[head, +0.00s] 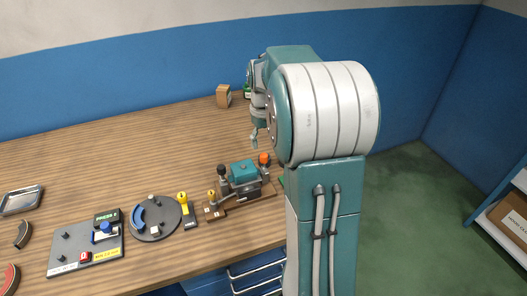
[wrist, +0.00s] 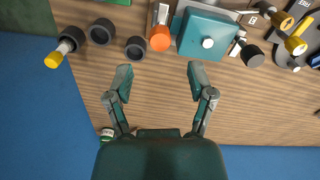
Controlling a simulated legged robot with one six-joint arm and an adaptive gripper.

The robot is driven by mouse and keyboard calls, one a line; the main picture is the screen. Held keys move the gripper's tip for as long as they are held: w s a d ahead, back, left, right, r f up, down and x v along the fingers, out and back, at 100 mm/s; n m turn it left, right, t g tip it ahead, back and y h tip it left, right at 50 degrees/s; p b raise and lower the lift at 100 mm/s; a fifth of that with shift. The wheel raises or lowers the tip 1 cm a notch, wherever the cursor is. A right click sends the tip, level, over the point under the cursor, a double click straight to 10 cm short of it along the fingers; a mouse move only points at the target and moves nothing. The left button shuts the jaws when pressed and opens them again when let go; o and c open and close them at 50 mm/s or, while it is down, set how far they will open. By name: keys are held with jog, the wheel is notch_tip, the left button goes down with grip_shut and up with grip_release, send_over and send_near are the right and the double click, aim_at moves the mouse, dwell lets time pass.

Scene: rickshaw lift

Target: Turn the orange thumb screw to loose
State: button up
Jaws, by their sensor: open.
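The orange thumb screw (head: 264,158) stands at the right end of a small fixture with a teal block (head: 243,173), near the table's front right. In the wrist view the orange thumb screw (wrist: 160,39) is at the top middle, just left of the teal block (wrist: 208,35). My gripper (wrist: 158,75) is open and empty, its two fingers spread apart below the screw in the picture and not touching it. In the head view my gripper (head: 254,138) hangs over the table behind the fixture, partly hidden by my arm.
Black round parts (wrist: 102,31) and a yellow-tipped black part (wrist: 65,46) lie left of the screw in the wrist view. A black knob (head: 221,170) stands on the fixture. A round dial plate (head: 155,232) is to the left. The table behind is mostly clear.

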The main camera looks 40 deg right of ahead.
aim_at(262, 156)
notch_tip(262, 156, up, 6)
jog(key=shift+f, duration=0.1)
dwell(0.4)
jog(key=s+a+r+t, duration=0.1)
jog(key=s+a+r, duration=0.1)
jog(key=s+a, duration=0.35)
jog(key=s+a+r+t, duration=0.2)
jog(key=s+a+r, duration=0.1)
jog(key=a, duration=0.5)
jog(key=s+a+f+t, duration=0.2)
jog(key=s+a+f, duration=0.1)
jog(key=s+a, duration=0.5)
jog(key=s, duration=0.3)
jog(key=shift+s+a+f+t, duration=0.2)
jog(key=shift+s+t, duration=0.1)
jog(key=shift+s, duration=0.1)
jog(key=shift+c, duration=0.9)
